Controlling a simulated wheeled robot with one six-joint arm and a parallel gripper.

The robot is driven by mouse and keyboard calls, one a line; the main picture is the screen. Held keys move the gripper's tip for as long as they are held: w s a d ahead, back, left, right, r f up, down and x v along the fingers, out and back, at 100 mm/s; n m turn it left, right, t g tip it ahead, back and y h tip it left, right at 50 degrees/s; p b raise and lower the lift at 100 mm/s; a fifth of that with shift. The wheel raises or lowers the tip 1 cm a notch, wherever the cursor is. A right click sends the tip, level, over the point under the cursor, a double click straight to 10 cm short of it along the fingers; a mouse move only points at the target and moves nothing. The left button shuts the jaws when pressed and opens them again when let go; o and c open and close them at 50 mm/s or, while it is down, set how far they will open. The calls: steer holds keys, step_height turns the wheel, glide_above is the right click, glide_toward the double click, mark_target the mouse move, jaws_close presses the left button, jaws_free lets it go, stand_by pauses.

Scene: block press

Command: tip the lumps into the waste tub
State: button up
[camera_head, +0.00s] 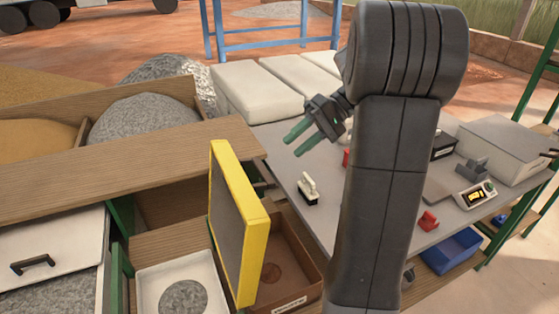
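A yellow-framed sieve (242,235) with a grey face stands steeply tilted, almost on edge, at the lower middle. Beside it on the right is a brown tub (300,262) with a white label on its front, too small to read surely. The tub's visible floor shows a darker round patch; I see no clear lumps there, and the sieve hides part of it. My gripper (293,146) has green fingers that are apart with nothing between them. It hangs over the grey table, above and right of the sieve, not touching it.
A white tray (147,276) with a grey heap stands left of the sieve. Wooden bins hold sand (35,143) and gravel (145,118). A brush (309,190), red pieces and a small display box (475,195) lie on the table (290,172). White sacks (257,90) lie behind.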

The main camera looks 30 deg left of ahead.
mark_target(265, 170)
steer(key=v, duration=0.3)
steer(key=shift+w+d+r, duration=0.2)
stand_by(1.0)
steer(key=p+x, duration=0.1)
steer(key=x, duration=1.3)
steer(key=shift+s+a, duration=0.1)
steer(key=shift+a, duration=0.05)
steer(key=shift+r, duration=0.1)
